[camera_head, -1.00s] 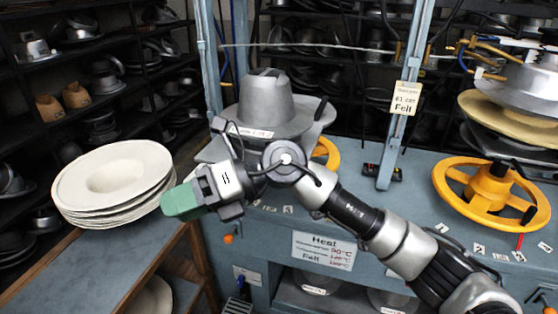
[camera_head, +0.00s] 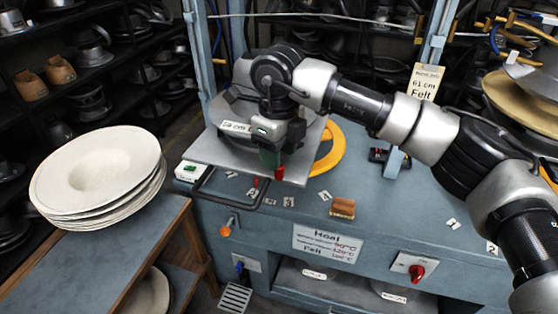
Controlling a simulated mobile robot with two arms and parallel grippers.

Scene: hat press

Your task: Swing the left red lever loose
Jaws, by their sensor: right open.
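A small red lever handle (camera_head: 279,173) shows at the front edge of the left press's grey plate (camera_head: 225,158). A smaller red tip (camera_head: 255,182) shows just left of it. My right gripper (camera_head: 269,158) points down over the front of this plate, right behind the red handle in the picture. My left gripper is not in view.
A stack of white felt hats (camera_head: 98,178) sits on the side table at left. A yellow handwheel (camera_head: 330,150) is right of the gripper. A wooden block (camera_head: 342,208) lies on the blue bench (camera_head: 380,222). A red knob (camera_head: 417,272) is on the bench front.

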